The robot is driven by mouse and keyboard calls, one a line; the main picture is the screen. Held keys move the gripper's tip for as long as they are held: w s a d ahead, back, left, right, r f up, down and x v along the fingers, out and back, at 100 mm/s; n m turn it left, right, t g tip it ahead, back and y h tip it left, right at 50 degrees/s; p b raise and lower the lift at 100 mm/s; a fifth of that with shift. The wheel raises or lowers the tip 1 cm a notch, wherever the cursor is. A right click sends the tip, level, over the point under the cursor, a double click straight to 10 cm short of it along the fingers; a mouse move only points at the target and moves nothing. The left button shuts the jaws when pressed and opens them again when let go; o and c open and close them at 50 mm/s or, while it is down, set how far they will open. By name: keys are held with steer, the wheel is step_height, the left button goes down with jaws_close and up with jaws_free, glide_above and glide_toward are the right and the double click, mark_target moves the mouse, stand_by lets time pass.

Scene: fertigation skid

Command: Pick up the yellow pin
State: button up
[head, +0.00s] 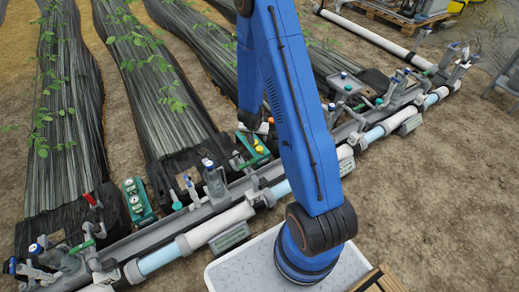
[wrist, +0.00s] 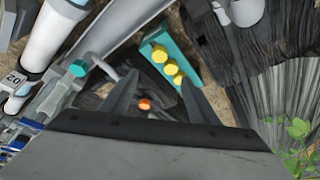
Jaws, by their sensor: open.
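Three yellow pins, round-headed, stand in a row in a teal holder (wrist: 155,40) in the wrist view: a far pin (wrist: 159,54), a middle pin (wrist: 171,68) and a near pin (wrist: 180,79). My gripper (wrist: 160,78) is open, its two dark fingers spread, with nothing held between them. The near pins show between and just beyond the fingertips; I cannot tell whether a finger touches the holder. In the head view the yellow pins (head: 258,148) show small beside my blue arm, which hides much of my gripper.
An orange round piece (wrist: 145,104) shows between the fingers, nearer the palm. A teal-capped valve (wrist: 79,68) and a white pipe (wrist: 40,50) lie to the left. A grey rail and pipe (head: 220,222) run diagonally across the head view. A teal gauge block (head: 138,200) stands at left.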

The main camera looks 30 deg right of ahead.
glide_above(260, 149)
steer(key=s+a, duration=0.1)
steer(key=a, duration=0.1)
steer(key=f, duration=1.1)
steer(key=shift+s+d+f, duration=0.15)
steer(key=shift+d+f, duration=0.1)
steer(key=shift+f, duration=0.05)
steer(key=shift+x, duration=2.65)
steer(key=shift+a, duration=0.15)
steer(key=c, duration=1.1)
